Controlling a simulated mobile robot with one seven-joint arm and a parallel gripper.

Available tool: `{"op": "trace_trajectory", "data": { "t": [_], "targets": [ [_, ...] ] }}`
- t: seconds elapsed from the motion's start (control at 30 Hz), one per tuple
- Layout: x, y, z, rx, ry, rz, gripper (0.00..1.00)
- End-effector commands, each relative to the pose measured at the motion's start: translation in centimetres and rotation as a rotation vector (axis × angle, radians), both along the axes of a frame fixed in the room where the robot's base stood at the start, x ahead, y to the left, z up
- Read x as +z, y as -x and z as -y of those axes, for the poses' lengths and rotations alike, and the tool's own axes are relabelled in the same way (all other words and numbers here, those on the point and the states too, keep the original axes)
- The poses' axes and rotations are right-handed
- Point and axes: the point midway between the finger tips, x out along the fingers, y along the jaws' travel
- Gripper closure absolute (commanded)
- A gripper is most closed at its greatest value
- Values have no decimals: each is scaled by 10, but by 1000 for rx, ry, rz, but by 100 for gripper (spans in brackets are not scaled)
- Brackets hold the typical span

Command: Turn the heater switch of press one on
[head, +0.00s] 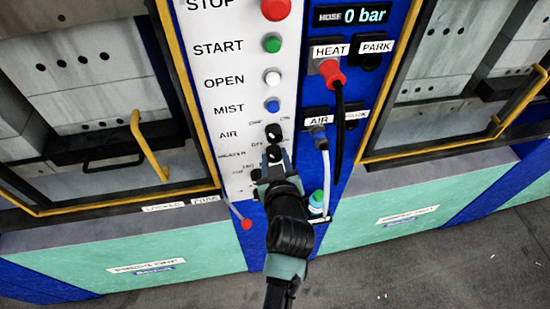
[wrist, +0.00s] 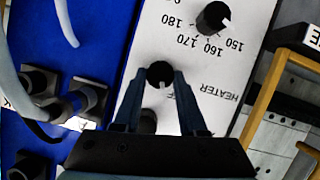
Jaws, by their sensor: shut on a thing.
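The control panel (head: 225,100) stands between two presses. The heater switch is a small black knob, in the wrist view (wrist: 159,72) between my fingertips and in the head view (head: 273,152) just above my gripper. My gripper (head: 273,162) reaches up to the panel from below. In the wrist view my two fingers (wrist: 160,80) are closed on the two sides of this knob. Its white mark points down in the wrist view. The HEATER label (wrist: 230,82) is beside it. The fingers and palm hide part of the panel.
A black temperature dial (wrist: 213,17) sits close to the held knob. Another black knob (head: 273,132) is above it in the head view. Blue, white, green and red buttons (head: 272,44) run up the panel. Hoses (head: 339,110) hang at the right.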

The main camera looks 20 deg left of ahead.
Motion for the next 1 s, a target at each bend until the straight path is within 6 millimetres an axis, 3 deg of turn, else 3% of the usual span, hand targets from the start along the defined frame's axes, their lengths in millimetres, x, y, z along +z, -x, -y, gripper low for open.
{"op": "trace_trajectory", "data": {
  "t": [1.0],
  "targets": [
    [-4, -5, 7, 0, -686, -463, 100]
  ]
}}
